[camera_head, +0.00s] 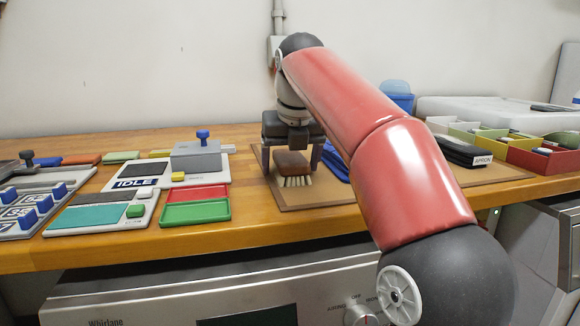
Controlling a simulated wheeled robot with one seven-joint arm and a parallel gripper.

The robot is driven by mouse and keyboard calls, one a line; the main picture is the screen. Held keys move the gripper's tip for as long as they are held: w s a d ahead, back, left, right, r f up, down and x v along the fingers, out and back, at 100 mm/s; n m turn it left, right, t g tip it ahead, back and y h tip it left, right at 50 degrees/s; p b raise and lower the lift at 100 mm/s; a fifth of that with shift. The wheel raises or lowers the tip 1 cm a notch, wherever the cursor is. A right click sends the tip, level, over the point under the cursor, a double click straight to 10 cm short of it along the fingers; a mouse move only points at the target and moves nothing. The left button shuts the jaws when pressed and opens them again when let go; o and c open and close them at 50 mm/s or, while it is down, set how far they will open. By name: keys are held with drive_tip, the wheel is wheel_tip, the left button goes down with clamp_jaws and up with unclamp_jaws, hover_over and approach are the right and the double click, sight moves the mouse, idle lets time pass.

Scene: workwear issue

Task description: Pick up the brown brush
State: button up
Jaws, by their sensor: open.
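The brown brush (291,164) has a brown block on top and pale bristles below. It rests bristles down on a brown mat (308,193) on the wooden counter. My gripper (291,160) points down over the brush, with one finger on its left side and one on its right. The fingers are apart. I cannot tell whether either finger touches the brush. My red arm reaches in from the lower right and covers part of the mat.
A blue folded item (336,162) lies just right of my gripper. Further right are a dark folded apron (458,151) and a divided coloured box (535,157). Left are green (196,212) and red trays and a panel marked IDLE (135,183). The counter's front edge is close.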

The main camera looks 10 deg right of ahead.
sight(288, 156)
drive_tip(key=c, duration=1.2)
drive_tip(key=shift+o, duration=0.2)
wheel_tip(288, 156, up, 8)
drive_tip(key=p, duration=0.3)
drive_tip(key=shift+w+a+r, duration=0.1)
drive_tip(key=shift+r, duration=0.1)
drive_tip(key=shift+a+r, duration=0.15)
drive_tip(key=shift+r, duration=0.45)
drive_tip(key=shift+d+r, duration=0.2)
drive_tip(key=shift+r, duration=0.15)
